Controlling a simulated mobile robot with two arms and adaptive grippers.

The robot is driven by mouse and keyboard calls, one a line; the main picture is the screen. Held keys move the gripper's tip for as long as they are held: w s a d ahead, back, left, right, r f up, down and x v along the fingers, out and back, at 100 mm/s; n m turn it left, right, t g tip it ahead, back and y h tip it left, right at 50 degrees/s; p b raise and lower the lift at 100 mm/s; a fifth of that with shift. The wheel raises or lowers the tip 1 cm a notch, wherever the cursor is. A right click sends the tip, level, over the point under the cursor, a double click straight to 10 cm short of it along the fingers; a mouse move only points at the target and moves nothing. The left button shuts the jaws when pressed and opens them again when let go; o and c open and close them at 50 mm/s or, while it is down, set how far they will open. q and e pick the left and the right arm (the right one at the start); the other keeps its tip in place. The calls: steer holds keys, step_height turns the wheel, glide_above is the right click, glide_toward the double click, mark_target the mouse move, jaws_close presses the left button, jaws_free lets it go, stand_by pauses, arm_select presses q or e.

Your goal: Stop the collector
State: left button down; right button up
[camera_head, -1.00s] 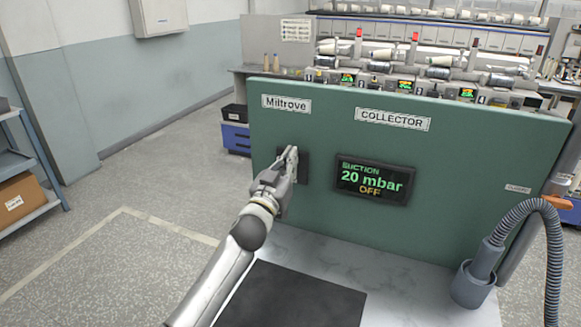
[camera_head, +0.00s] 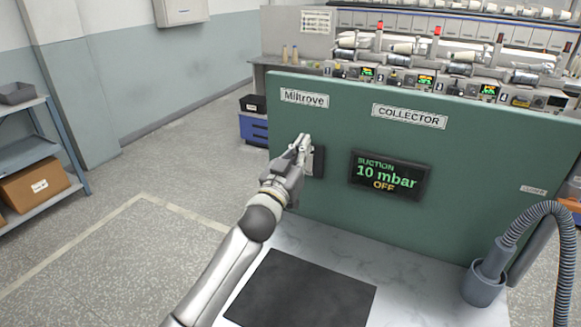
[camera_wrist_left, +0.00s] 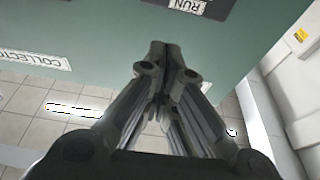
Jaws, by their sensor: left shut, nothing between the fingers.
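The green collector panel (camera_head: 460,165) stands upright behind the worktop, with a COLLECTOR label (camera_head: 409,116). Its dark display (camera_head: 390,176) reads SUCTION 10 mbar OFF. A dark switch plate (camera_head: 319,162) is to the left of the display, partly hidden by my left gripper (camera_head: 302,143). That gripper is shut and empty, its fingertips in front of the plate; I cannot tell whether they touch it. In the left wrist view the closed fingers (camera_wrist_left: 160,50) are near the green panel (camera_wrist_left: 110,35), with a RUN label (camera_wrist_left: 188,5) above. My right gripper is out of view.
A grey hose (camera_head: 545,215) rises from a cup (camera_head: 483,286) at the right of the worktop. A black mat (camera_head: 300,292) lies on the worktop's front. A winding machine (camera_head: 440,60) stands behind the panel. A shelf (camera_head: 28,155) is at far left.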

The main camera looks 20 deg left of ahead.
arm_select(q)
steer(key=b+v, duration=0.1)
steer(key=v, duration=0.5)
steer(key=shift+s+a+f, duration=0.2)
steer(key=shift+s+f, duration=0.05)
steer(key=shift+s, duration=0.05)
